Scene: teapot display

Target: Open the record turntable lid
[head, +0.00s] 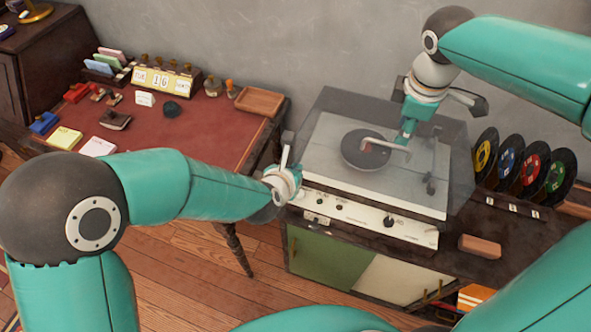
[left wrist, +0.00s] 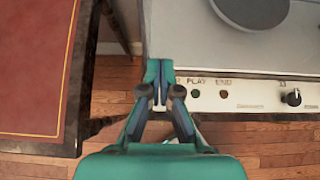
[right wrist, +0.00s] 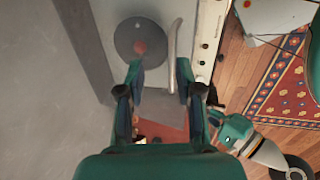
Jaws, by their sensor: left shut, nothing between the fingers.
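The record turntable (head: 360,222) stands on a dark cabinet, its pale control panel facing front. Its smoky see-through lid (head: 457,165) appears down over the deck, with the dark platter (head: 362,152) visible through it. My left gripper (head: 290,172) is at the turntable's front left corner. In the left wrist view its fingers (left wrist: 158,75) are together and empty, beside the panel's left end; contact with the lid cannot be told. My right gripper (head: 403,138) is over the deck near the platter. Its fingers (right wrist: 157,75) are spread apart with nothing seen between them.
Several colored records (head: 520,165) stand to the right of the turntable. A brown block (head: 480,246) lies on the cabinet's front right. A red-topped desk (head: 200,130) with small items stands to the left, a gap separating it from the cabinet. A grey wall is behind.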

